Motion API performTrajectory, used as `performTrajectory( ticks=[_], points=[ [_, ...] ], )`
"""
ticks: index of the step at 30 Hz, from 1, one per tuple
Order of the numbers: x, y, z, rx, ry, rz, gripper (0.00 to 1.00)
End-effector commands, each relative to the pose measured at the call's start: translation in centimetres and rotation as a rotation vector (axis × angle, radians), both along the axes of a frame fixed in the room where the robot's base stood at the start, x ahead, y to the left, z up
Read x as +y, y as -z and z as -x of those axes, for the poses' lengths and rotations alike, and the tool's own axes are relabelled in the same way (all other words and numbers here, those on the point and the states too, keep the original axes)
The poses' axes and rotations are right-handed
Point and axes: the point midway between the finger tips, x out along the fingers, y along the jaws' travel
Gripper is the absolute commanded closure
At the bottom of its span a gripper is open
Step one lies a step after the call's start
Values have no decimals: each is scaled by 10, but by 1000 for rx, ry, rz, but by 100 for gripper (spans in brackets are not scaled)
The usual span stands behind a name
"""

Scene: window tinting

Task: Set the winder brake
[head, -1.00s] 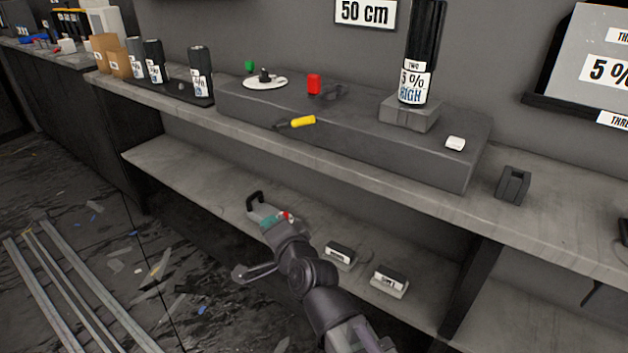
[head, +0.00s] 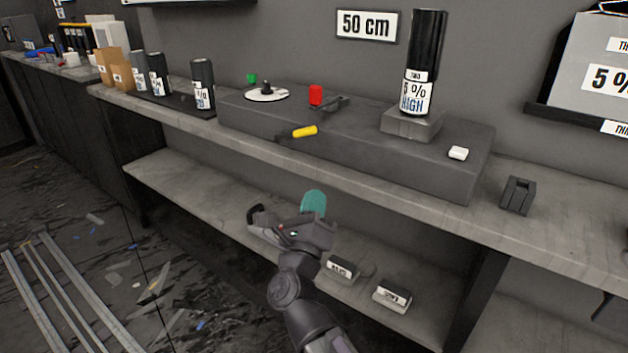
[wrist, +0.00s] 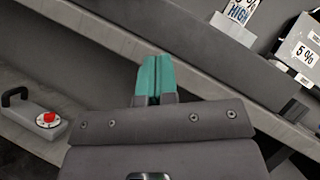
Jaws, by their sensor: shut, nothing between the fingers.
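The long grey winder base (head: 350,138) lies on the bench. It carries a yellow-handled lever (head: 304,132) on its front edge, a red knob (head: 316,95) by a dark lever, a green knob (head: 251,78), a white disc dial (head: 266,94) and a white button (head: 458,153). No label shows which is the brake. A dark film roll (head: 424,62) stands on a block at its right. My gripper (head: 313,203) is shut and empty, with teal fingertips pointing up, below and in front of the bench edge, apart from the controls. Its fingertips also show in the wrist view (wrist: 155,80).
On the lower shelf (head: 170,187) is a grey box with a black handle and red knob (wrist: 48,119). Two small labelled blocks (head: 392,294) sit to its right. Bottles (head: 202,84) stand at the bench's left, and a dark slotted block (head: 517,195) at its right.

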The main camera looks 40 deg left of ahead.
Motion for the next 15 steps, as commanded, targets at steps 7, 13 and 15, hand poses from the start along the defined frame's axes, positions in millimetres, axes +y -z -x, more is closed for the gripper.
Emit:
performTrajectory(
  ticks=[7, 13, 15],
  points=[
    [17, -27, -41, 0, 2, 0, 100],
    [31, -47, -78, -1, 3, 2, 100],
    [40, -62, -78, -1, -1, 1, 100]
  ],
)
